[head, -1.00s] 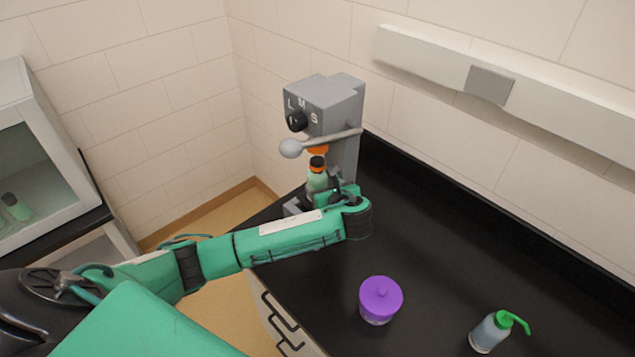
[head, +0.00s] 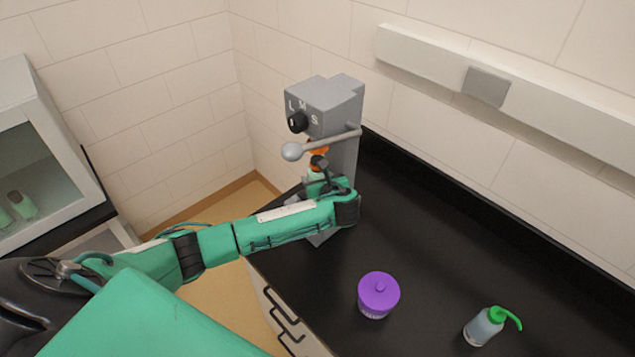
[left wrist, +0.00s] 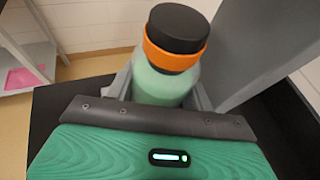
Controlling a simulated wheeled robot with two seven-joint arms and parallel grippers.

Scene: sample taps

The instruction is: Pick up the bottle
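The bottle is pale green with an orange ring and a black cap. In the left wrist view the bottle (left wrist: 162,88) stands between the two fingers of my left gripper (left wrist: 163,92), close to both; I cannot tell whether they press on it. My right gripper is not in view.
A purple lidded jar (head: 378,294) and a wash bottle with a green spout (head: 486,325) stand on the black counter (head: 440,250). The machine's round-ended lever (head: 292,152) sticks out above the bottle. A glass-fronted cabinet (head: 40,150) is at the left.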

